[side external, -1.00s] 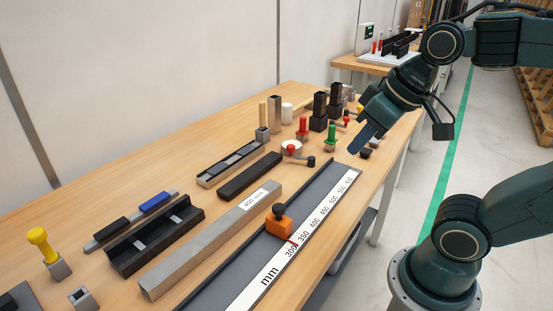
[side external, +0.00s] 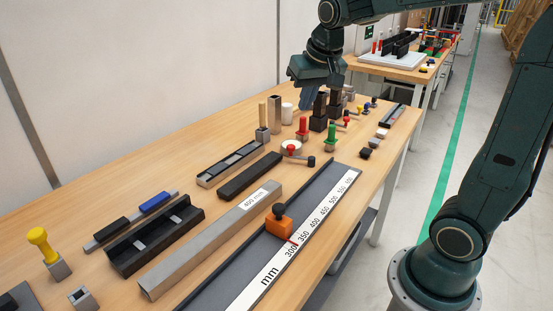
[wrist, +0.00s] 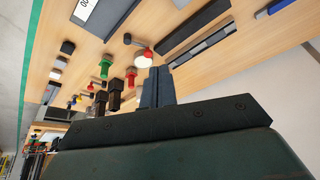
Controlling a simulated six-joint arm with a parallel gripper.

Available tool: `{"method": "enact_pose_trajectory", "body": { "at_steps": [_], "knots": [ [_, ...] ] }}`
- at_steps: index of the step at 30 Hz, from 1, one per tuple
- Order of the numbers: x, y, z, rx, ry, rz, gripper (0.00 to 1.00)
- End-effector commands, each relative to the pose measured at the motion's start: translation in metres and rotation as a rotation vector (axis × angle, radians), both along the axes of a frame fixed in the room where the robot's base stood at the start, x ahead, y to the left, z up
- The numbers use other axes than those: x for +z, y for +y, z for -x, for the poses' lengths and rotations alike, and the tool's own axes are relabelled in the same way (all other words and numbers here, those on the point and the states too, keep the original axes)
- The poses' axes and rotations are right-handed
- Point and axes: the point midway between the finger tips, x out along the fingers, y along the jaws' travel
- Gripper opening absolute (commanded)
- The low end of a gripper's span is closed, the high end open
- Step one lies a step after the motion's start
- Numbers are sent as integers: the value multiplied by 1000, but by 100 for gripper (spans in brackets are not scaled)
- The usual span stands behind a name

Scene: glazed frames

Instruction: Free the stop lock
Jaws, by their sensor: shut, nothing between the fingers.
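The stop is an orange block (side external: 278,226) with a black knob (side external: 279,210) on top. How tight the knob is cannot be told. My gripper (side external: 304,104) is shut and empty, above the back part of the table, well away from the stop. Its closed fingers also show in the wrist view (wrist: 157,84). The stop is not visible in the wrist view.
Black upright sockets (side external: 318,112), a red-handled post (side external: 303,128), a green-handled post (side external: 331,138) and a steel tube (side external: 275,115) stand near my gripper. A long steel bar (side external: 212,240) marked 400 mm lies alongside the rail. Bare wood (side external: 150,165) is free at left.

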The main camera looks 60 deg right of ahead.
Motion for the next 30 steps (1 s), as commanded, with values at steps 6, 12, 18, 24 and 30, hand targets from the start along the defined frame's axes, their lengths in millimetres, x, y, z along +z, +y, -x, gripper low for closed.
{"method": "enact_pose_trajectory", "body": {
  "at_steps": [6,12,18,24,30],
  "knots": [
    [-14,-28,-35,-104,18,-7,0],
    [-30,-55,-64,-196,32,-11,0],
    [-51,-83,-90,-289,45,-14,0],
    [-74,-110,-111,-371,55,-15,0],
    [-90,-128,-122,-426,61,-16,0]
  ]
}}
